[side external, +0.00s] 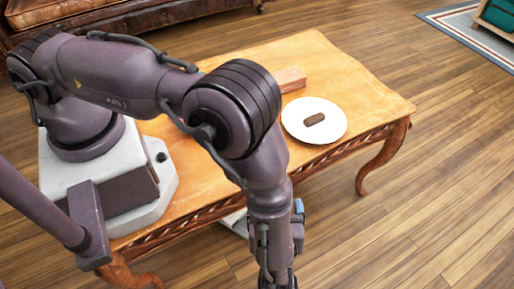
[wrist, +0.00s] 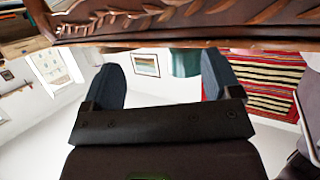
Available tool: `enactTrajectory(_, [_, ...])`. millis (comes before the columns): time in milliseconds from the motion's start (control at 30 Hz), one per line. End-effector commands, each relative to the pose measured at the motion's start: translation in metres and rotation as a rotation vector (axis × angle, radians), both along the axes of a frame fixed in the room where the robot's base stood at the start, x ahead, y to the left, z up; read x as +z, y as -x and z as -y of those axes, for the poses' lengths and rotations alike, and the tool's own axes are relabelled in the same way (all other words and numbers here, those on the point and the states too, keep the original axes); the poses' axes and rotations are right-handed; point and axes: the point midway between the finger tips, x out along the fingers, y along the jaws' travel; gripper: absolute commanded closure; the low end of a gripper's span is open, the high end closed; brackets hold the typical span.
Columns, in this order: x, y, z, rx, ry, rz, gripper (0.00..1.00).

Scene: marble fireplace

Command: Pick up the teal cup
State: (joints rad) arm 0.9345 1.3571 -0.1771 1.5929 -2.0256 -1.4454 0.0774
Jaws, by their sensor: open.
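I cannot make out a teal cup in either view. My gripper (wrist: 162,62) shows in the wrist view with its two dark fingers spread apart and nothing visible between them. In the side external view, my arm reaches over the wooden table (side external: 375,100) and its wrist hangs down past the table's front edge. The fingertips are cut off at the bottom of that view. In the wrist view, the carved table edge (wrist: 190,22) runs across the top, beyond the fingers.
A white plate (side external: 334,128) with a small brown block (side external: 314,119) on it lies on the table's right part. A wooden block (side external: 291,79) lies behind it. A brown leather sofa (side external: 130,20) stands behind the table. The wooden floor (side external: 440,190) on the right is clear.

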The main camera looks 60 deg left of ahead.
Motion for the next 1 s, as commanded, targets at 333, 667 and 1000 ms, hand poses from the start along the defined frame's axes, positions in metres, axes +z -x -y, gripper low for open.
enactTrajectory(333, [0.039,0.006,-0.026,0.131,-0.211,0.076,0.16])
enactTrajectory(667, [0.03,-0.015,-0.077,0.128,-0.206,0.074,0.16])
enactTrajectory(1000, [0.024,-0.026,-0.11,0.128,-0.207,0.073,0.16])
